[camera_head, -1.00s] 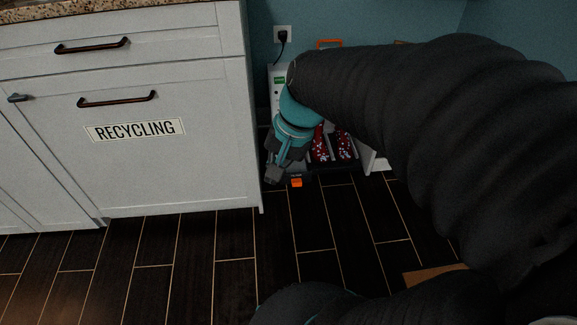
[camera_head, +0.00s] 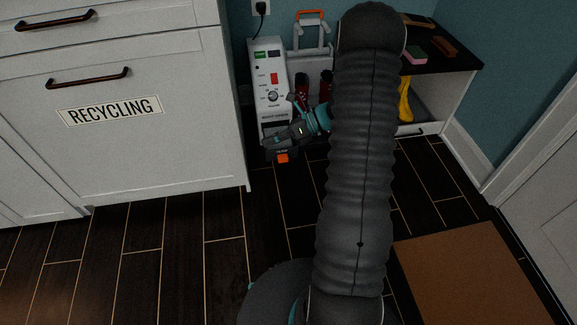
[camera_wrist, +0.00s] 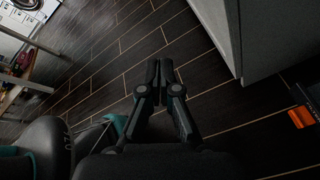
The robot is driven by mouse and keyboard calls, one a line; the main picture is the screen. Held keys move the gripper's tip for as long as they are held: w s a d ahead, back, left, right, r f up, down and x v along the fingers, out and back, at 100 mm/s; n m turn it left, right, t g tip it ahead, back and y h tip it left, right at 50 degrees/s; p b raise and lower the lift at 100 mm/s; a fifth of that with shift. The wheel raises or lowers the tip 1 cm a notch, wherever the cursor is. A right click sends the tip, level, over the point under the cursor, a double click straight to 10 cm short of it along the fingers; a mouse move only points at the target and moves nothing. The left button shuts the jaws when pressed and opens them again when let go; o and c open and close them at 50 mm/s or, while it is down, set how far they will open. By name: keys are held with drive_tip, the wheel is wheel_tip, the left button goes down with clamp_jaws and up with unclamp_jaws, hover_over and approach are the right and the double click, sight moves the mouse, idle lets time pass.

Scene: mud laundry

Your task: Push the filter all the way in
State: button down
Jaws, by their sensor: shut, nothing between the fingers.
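The filter shows as a dark piece with an orange tab (camera_head: 283,158) low at the front of a white machine (camera_head: 264,80). Its orange tab also shows at the right edge of the wrist view (camera_wrist: 298,117). It seems to stick out a little at the front, but how far I cannot tell. My gripper (camera_head: 268,146) is shut and empty, pointing left across the machine's lower front, just above the tab in the head view. In the wrist view my shut fingertips (camera_wrist: 160,68) are over dark floor, well left of the tab. I see no contact. My gripper hides part of the machine's lower front.
The white recycling cabinet (camera_head: 130,150) stands close on the left. Red patterned boots (camera_head: 302,85) are beside the machine. A dark-topped bench (camera_head: 450,62) with a pink-and-green sponge (camera_head: 416,56) is at right. A brown mat (camera_head: 470,275) lies front right; the tiled floor is clear.

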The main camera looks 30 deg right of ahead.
drive_tip(key=s+d+f+m+t+h+b, duration=0.1)
drive_tip(key=d+f+m+t, duration=0.35)
drive_tip(key=f+m, duration=0.4)
drive_tip(key=d+f+m+t+h, duration=0.25)
drive_tip(key=d+f+m, duration=0.3)
drive_tip(key=f, duration=0.55)
drive_tip(key=s+d+f+m+t+h+b, duration=0.1)
drive_tip(key=d+f+m+t, duration=0.45)
drive_tip(key=f, duration=0.45)
approach(282, 161)
drive_tip(key=s+a+x, duration=0.1)
drive_tip(key=x, duration=0.4)
drive_tip(key=shift+w+d+r+m+g+y, duration=0.15)
drive_tip(key=shift+w+m+g, duration=0.1)
drive_tip(key=shift+w, duration=0.3)
drive_tip(key=shift+w+d+m+g+y, duration=0.1)
drive_tip(key=shift+w+m, duration=0.1)
drive_tip(key=shift+w, duration=0.35)
